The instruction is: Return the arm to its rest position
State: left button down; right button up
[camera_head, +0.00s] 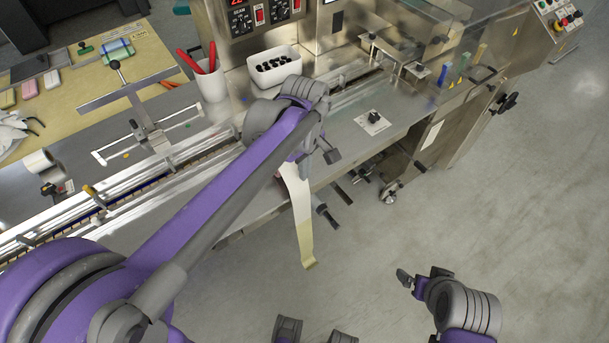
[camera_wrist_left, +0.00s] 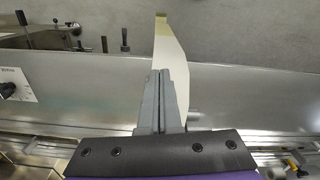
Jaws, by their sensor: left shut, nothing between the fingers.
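My left arm reaches from the lower left across the flow wrapper (camera_head: 345,130). My left gripper (camera_head: 333,157) is over the front edge of the machine. In the left wrist view its two fingers (camera_wrist_left: 161,72) are together, with nothing between them. A pale film strip (camera_head: 299,200) hangs down past the machine's front edge. It also shows in the left wrist view (camera_wrist_left: 170,45), behind and beside the fingertips. My right gripper (camera_head: 404,277) is low at the lower right, over open floor, too small to tell its jaw state.
A white bin (camera_head: 274,74) of black parts and a white cup (camera_head: 211,84) with red-handled tools stand behind my left arm. A metal conveyor (camera_head: 100,222) runs beneath the arm. Black handles (camera_head: 327,214) stick out from the machine front. The floor at right (camera_head: 500,210) is clear.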

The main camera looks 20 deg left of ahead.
pick_arm(q)
notch_tip(320, 180, up, 6)
jog(key=shift+a, duration=0.25)
pick_arm(e)
jog(key=shift+w+a+r, duration=0.2)
jog(key=shift+a+r, duration=0.05)
jog(key=shift+r, duration=0.05)
pick_arm(q)
jog(key=shift+w+r, duration=0.1)
jog(key=s+a+f+m+t+p, duration=0.1)
jog(key=s+a+f+m+t, duration=0.1)
jog(key=s+f+m, duration=0.2)
jog(key=s+a+f+m+t+p, duration=0.1)
jog(key=s+a+f+m+t, duration=0.1)
jog(key=s+m, duration=0.6)
jog(key=s+f+t, duration=0.1)
jog(key=s+f, duration=0.1)
jog(key=s, duration=0.1)
jog(key=shift+a+p, duration=0.35)
jog(key=shift+p, duration=0.05)
pick_arm(e)
jog(key=r, duration=0.3)
jog(key=shift+w, duration=0.4)
jog(key=shift+c, duration=0.2)
